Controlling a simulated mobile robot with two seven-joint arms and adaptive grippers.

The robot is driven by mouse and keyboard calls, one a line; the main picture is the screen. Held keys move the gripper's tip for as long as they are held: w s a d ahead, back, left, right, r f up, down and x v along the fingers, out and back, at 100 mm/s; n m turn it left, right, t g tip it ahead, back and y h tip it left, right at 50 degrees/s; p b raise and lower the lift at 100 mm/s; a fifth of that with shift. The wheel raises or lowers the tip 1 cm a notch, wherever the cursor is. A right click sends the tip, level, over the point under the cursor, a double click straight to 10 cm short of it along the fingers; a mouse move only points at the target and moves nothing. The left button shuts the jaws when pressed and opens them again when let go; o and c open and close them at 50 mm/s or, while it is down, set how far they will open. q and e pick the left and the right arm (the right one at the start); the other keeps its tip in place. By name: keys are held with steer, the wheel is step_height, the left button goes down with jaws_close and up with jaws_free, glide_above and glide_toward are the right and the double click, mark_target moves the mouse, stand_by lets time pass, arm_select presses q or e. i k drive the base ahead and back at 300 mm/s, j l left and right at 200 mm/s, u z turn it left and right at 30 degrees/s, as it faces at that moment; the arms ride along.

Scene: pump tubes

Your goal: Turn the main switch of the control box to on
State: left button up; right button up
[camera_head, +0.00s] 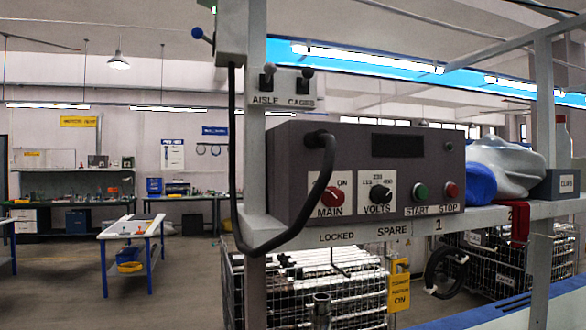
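The grey control box (432,150) stands on a shelf in the middle of the view. Its main switch is a red knob (331,197) on a white plate marked MAIN at the lower left of the box front. The word ON shows at the plate's upper right; the upper left of the plate is hidden behind a black cable (322,165). I cannot tell which way the knob points. Neither of my grippers is in view.
The box also has a black VOLTS knob (379,193), a green START button (420,192) and a red STOP button (452,190). A grey post (256,110) stands at its left. Wire cages (290,290) stand below the shelf (400,220). A CLIPS box (563,184) sits at right.

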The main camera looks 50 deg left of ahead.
mark_target(332, 197)
steer(key=u, duration=1.4)
